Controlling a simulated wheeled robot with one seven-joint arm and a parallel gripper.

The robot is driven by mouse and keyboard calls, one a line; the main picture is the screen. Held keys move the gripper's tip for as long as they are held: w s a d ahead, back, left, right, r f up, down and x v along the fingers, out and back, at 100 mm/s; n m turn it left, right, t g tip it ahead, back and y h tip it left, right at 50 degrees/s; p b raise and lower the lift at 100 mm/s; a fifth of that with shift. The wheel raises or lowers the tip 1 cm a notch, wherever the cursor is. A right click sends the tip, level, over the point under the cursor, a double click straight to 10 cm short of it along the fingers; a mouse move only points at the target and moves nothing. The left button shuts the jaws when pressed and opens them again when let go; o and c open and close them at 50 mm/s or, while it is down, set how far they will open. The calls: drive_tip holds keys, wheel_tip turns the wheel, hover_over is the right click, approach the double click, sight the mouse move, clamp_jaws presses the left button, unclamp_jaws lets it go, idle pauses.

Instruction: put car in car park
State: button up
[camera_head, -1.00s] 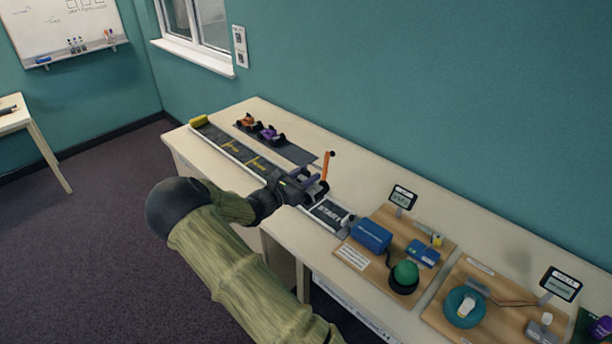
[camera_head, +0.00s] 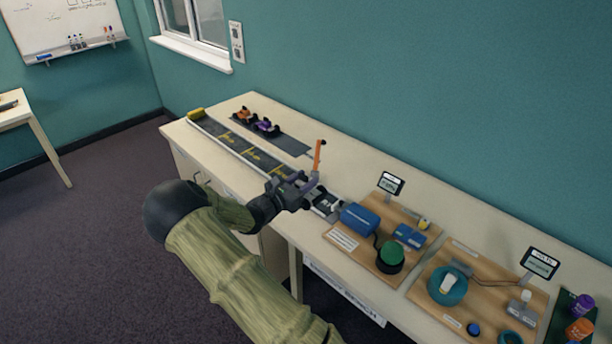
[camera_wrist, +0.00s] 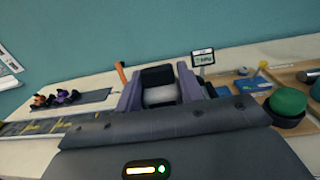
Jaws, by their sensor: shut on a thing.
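My gripper (camera_head: 304,190) is over the start end of a long dark track (camera_head: 240,145) on the table. In the wrist view my gripper (camera_wrist: 160,90) has its purple-grey fingers closed on the two sides of a black and pale grey thing (camera_wrist: 158,78). This looks like the car, though most of it is hidden. The car park appears to be the dark mat (camera_head: 288,143) at the back left of the table. An orange car (camera_head: 244,114) and a purple car (camera_head: 266,126) stand at its far left end, and its right part is bare.
An upright orange lever (camera_head: 318,156) stands close behind my gripper. To the right are a blue box (camera_head: 360,218), a green dome button (camera_head: 391,254) and a teal ring (camera_head: 447,285) on wooden boards. The table strip behind the lever is clear.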

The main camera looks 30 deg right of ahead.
drive_tip(key=s+a+f+n+t+y+b, duration=0.3)
drive_tip(key=s+a+f+n+y, duration=0.1)
drive_tip(key=f, duration=0.6)
drive_tip(key=s+a+f+n+t+y+b, duration=0.3)
drive_tip(key=a+f+y, duration=0.4)
drive_tip(key=f, duration=0.4)
drive_tip(key=s+a+f+n+t+y+b, duration=0.3)
drive_tip(key=s+a+f+n+t+y, duration=0.2)
drive_tip(key=f, duration=0.6)
drive_tip(key=shift+s+a+n+y, duration=0.15)
drive_tip(key=shift+s+n+y, duration=0.15)
drive_tip(key=shift+n, duration=0.5)
drive_tip(key=shift+w, duration=0.1)
